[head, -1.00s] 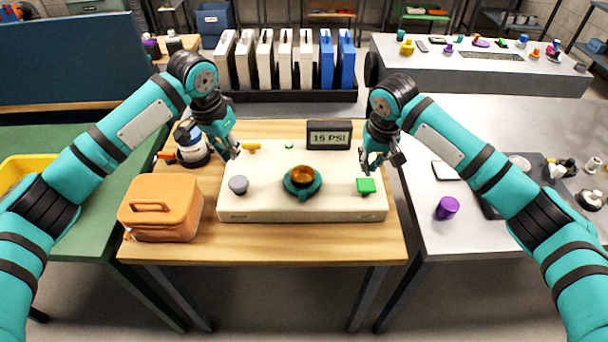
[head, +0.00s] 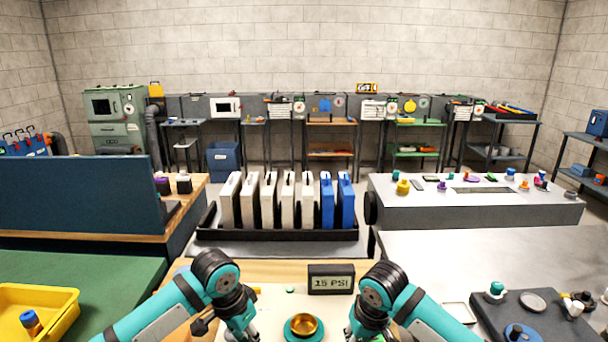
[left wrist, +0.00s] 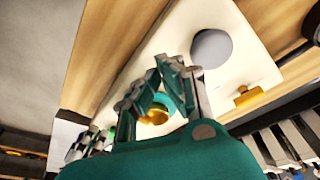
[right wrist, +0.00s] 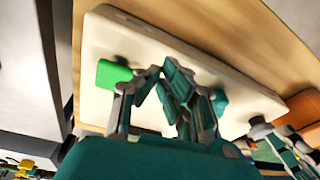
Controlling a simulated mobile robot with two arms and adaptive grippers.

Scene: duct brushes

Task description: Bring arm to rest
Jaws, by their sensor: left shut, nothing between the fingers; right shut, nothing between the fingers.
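My left gripper (left wrist: 172,65) is shut and empty over the cream panel box (left wrist: 236,20), apart from the grey knob (left wrist: 211,48). My right gripper (right wrist: 160,75) is shut and empty over the same box, beside the green button (right wrist: 113,75). In the head view both arms come in from the bottom, and their fingers are largely cut off by the lower edge. Between them is the brass cup (head: 303,325) in a teal ring on the box. The display (head: 330,280) behind it reads 15 PSI.
A black rack (head: 280,234) of white and blue upright cases stands behind the wooden table. A yellow bin (head: 62,300) is on the green table at left. A dark tray (head: 490,325) with fittings is at right. More benches line the back wall.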

